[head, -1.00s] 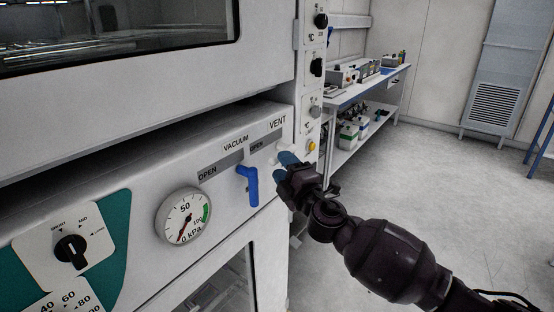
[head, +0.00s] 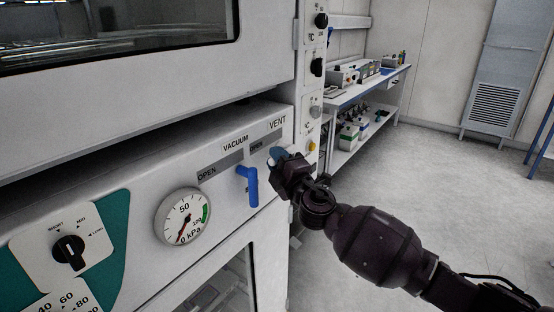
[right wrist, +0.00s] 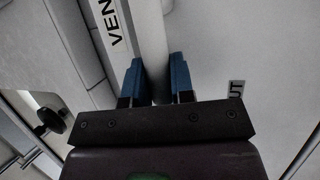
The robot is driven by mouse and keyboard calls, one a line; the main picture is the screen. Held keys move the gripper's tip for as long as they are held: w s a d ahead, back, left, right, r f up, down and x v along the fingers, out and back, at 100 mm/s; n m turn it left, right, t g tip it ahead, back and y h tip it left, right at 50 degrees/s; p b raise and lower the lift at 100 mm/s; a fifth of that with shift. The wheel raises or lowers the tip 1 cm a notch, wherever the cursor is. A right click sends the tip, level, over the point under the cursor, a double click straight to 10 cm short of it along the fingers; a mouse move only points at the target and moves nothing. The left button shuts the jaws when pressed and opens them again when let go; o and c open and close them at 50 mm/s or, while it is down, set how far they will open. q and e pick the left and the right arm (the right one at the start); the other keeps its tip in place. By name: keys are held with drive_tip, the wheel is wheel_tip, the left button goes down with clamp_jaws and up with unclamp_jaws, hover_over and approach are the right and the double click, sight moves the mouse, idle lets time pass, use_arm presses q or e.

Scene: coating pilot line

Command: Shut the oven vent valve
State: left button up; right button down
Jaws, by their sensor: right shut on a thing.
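The oven vent valve is on the white oven front under the VENT label, at the right end of the panel in the head view. My right gripper (head: 279,156) is at this valve and largely hides it. In the right wrist view, a pale lever, the vent valve handle (right wrist: 152,40), runs between the blue fingertips of my right gripper (right wrist: 158,80), which is shut on it. Part of the VENT label shows left of the handle, and a label ending in "UT" shows to the right. My left gripper is not in view.
The blue vacuum valve handle (head: 249,184) hangs down just left of my right gripper. A pressure gauge (head: 182,217) and a black selector knob (head: 68,252) are farther left. A workbench (head: 370,86) stands behind, with open floor to the right.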

drive_tip(key=shift+f, duration=0.1)
drive_tip(key=shift+f+n+b, duration=0.3)
drive_tip(key=shift+f+b, duration=0.05)
drive_tip(key=shift+b, duration=0.15)
drive_tip(key=shift+f+n+y+b, duration=0.4)
drive_tip(key=shift+f+n+b, duration=0.2)
drive_tip(key=shift+b, duration=0.35)
use_arm(q)
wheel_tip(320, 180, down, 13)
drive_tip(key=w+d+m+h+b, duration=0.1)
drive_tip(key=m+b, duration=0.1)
drive_tip(key=b, duration=1.5)
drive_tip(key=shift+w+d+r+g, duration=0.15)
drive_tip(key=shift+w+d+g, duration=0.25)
use_arm(e)
drive_tip(key=w+d+f+n+g+y, duration=0.2)
drive_tip(key=n+g+y, duration=0.2)
drive_tip(key=n, duration=0.8)
drive_tip(key=w+d+f+n+g+y, duration=0.1)
drive_tip(key=n+g+y, duration=0.4)
drive_tip(key=n, duration=0.8)
drive_tip(key=shift+w+d+f+g, duration=0.4)
drive_tip(key=shift+w+f, duration=0.2)
drive_tip(key=shift+w, duration=0.4)
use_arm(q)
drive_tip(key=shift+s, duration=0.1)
